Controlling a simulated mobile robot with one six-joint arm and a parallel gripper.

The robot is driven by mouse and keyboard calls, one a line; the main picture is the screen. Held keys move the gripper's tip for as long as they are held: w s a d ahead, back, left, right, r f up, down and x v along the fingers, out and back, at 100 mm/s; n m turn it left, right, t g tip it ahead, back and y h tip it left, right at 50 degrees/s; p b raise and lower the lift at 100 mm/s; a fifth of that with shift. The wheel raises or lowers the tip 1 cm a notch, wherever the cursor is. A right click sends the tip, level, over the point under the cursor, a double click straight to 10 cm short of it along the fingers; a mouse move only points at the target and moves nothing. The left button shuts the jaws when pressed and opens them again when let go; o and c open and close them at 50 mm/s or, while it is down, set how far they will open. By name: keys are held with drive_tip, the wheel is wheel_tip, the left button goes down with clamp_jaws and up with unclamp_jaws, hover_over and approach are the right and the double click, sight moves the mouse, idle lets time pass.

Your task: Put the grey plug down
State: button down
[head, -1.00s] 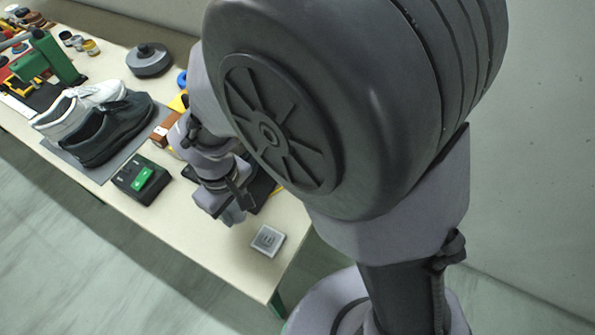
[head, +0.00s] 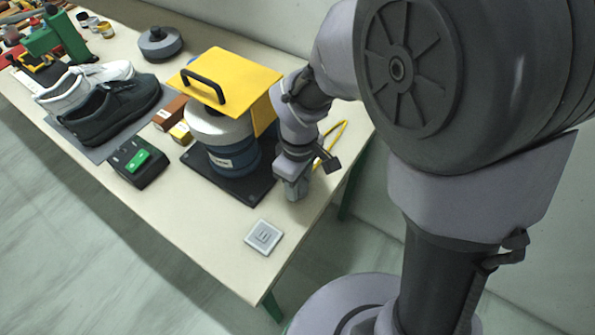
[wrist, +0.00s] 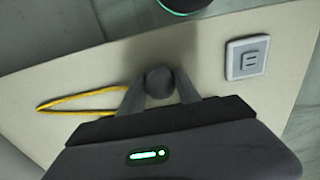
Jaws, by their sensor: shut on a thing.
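My gripper (wrist: 160,84) is shut on the grey plug (wrist: 159,80), whose dark round end shows between the two fingers in the wrist view. In the head view my gripper (head: 294,190) is low over the table's right end, beside a dark base plate; the plug cannot be made out there. Whether the plug touches the table is not clear. A pale square socket plate (head: 263,237) lies on the table near its front right corner, apart from my gripper. It also shows at the right in the wrist view (wrist: 247,58).
A yellow cord (head: 332,148) lies right of my gripper. A blue and white pot (head: 228,150) under a yellow cover (head: 222,72) stands on the dark plate (head: 243,190). A black box with a green switch (head: 138,160) and shoes (head: 112,113) are left. Bare tabletop surrounds the socket plate.

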drive_tip(key=shift+f, duration=0.35)
drive_tip(key=c, duration=0.8)
unclamp_jaws()
drive_tip(key=shift+r, duration=0.1)
drive_tip(key=shift+c, duration=0.2)
drive_tip(key=shift+r, duration=0.1)
wheel_tip(320, 180, up, 12)
drive_tip(key=p, duration=0.6)
drive_tip(key=s+d+r+m+t+y, duration=0.2)
drive_tip(key=s+d+r+m+t, duration=0.3)
drive_tip(key=s+r+m, duration=0.6)
drive_tip(key=shift+s+d+r+m+t, duration=0.15)
drive_tip(key=shift+d+r+m+t, duration=0.55)
drive_tip(key=shift+m, duration=1.2)
